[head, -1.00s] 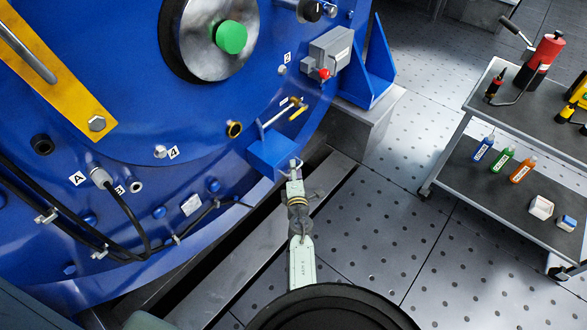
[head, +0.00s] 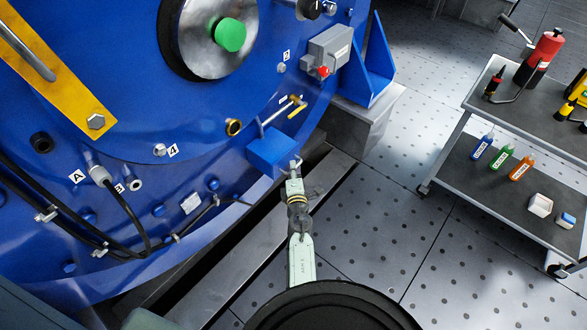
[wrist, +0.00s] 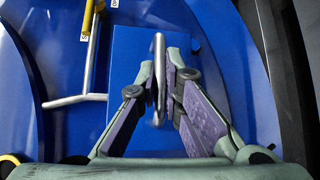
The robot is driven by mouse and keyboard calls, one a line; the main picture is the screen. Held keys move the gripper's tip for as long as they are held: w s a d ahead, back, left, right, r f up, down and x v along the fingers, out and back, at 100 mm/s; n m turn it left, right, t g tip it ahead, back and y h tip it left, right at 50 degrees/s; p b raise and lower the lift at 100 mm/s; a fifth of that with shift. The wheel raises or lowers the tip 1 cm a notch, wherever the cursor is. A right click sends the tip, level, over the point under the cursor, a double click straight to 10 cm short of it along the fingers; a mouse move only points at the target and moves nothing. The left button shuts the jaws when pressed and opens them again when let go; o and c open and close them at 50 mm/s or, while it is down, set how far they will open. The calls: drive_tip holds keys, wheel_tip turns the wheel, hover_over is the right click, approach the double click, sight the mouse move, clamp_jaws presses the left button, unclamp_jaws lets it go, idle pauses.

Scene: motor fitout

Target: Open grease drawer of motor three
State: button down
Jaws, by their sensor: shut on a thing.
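The grease drawer (head: 268,152) is a blue box low on the right side of the big blue motor (head: 130,190). In the wrist view the drawer's blue face (wrist: 130,45) fills the middle, with a silver bar handle (wrist: 159,70) on it. My gripper (wrist: 160,85) has its purple-padded fingers closed on both sides of this handle. In the head view my gripper (head: 296,170) is at the drawer's right front end, and the fingertips are small there. The drawer's inside is not visible.
A small valve with a yellow lever (head: 297,110) and a silver pipe sits just above the drawer. A grey box with a red button (head: 322,71) is higher up. A trolley (head: 450,150) with bottles and tools stands to the right. Perforated floor between is clear.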

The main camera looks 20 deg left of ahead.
drive_tip(key=s+d+p, duration=0.2)
drive_tip(key=s+d, duration=0.2)
drive_tip(key=d, duration=0.7)
drive_tip(key=shift+a, duration=0.1)
drive_tip(key=c, duration=1.7)
unclamp_jaws()
